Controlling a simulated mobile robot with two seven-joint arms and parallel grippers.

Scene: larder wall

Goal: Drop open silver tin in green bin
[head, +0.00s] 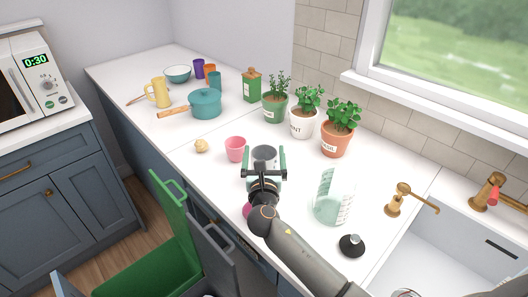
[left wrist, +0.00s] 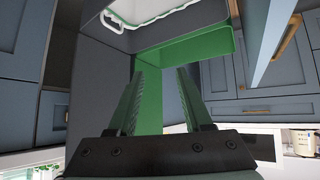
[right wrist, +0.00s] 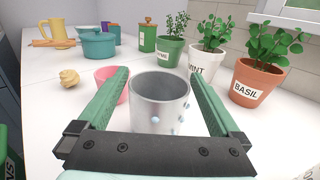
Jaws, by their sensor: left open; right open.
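The open silver tin (right wrist: 160,103) stands upright on the white counter, between the open fingers of my right gripper (right wrist: 160,95) in the right wrist view. In the head view the tin (head: 265,153) shows just beyond my right gripper (head: 264,165); whether the fingers touch it I cannot tell. The green bin (head: 150,268) stands in a pulled-out unit below the counter, at the lower left. In the left wrist view my left gripper (left wrist: 158,100) is open and empty, with the green bin (left wrist: 150,100) behind its fingers. My left gripper does not show in the head view.
A pink cup (head: 236,149) stands close left of the tin. A clear measuring jug (head: 333,197) and a black stopper (head: 351,245) are to the right. Potted herbs, including basil (head: 338,140), line the back. A teal pot (head: 205,104) is farther left.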

